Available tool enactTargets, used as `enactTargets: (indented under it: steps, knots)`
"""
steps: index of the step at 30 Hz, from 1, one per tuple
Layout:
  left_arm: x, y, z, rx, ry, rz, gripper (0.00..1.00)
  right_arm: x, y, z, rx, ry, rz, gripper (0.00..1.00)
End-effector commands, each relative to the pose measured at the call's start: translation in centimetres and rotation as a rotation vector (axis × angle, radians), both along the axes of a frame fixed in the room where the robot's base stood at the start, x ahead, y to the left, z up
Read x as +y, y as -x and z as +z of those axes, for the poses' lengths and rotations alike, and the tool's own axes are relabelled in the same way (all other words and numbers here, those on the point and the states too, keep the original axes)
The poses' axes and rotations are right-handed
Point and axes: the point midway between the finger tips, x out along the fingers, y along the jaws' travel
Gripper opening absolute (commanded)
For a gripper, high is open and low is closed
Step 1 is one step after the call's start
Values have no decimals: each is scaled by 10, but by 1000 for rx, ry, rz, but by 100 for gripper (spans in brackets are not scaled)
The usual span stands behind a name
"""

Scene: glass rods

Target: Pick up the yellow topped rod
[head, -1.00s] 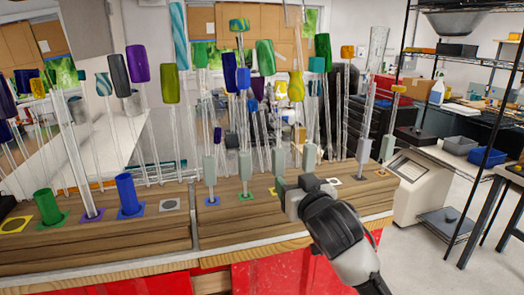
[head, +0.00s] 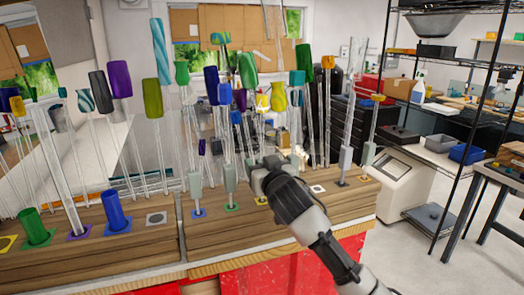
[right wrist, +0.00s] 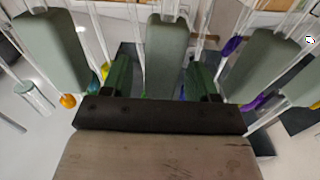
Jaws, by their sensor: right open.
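A rod with a rounded yellow top (head: 278,97) stands upright among the glass rods in the middle of the head view. Its lower part is hidden behind my right gripper (head: 262,168). In the right wrist view, my right gripper (right wrist: 163,78) is open, with one dark green finger on each side of a grey-green sleeve (right wrist: 168,50). I cannot tell whether the fingers touch this sleeve or whether it belongs to the yellow topped rod. My left gripper is not in view.
Other rods stand close by, including a green topped one (head: 304,58) and an orange topped one (head: 328,62). Grey-green sleeves (right wrist: 52,50) flank the gripper. The wooden rack (head: 225,243) has green (head: 33,227) and blue (head: 117,210) cups at left.

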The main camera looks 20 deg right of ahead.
Motion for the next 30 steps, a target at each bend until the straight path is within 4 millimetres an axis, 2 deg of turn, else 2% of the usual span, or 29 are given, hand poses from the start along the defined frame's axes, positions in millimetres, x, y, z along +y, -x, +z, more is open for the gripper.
enactTargets:
  steps: [3, 10, 18, 21, 27, 30]
  knots:
    - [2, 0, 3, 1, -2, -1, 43, 0, -6, 0, 1, 1, 0, 60]
    - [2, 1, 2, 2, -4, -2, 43, 1, -7, -1, 0, 0, 1, 58]
    - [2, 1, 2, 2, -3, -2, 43, 1, -6, -1, 0, 0, 1, 17]
    - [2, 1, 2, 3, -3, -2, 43, 1, -6, -1, -1, 0, 1, 4]
    - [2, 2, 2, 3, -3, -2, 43, 0, -6, 0, -1, 0, 1, 4]
    - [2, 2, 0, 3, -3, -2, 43, 1, -7, 7, -4, -1, 1, 4]
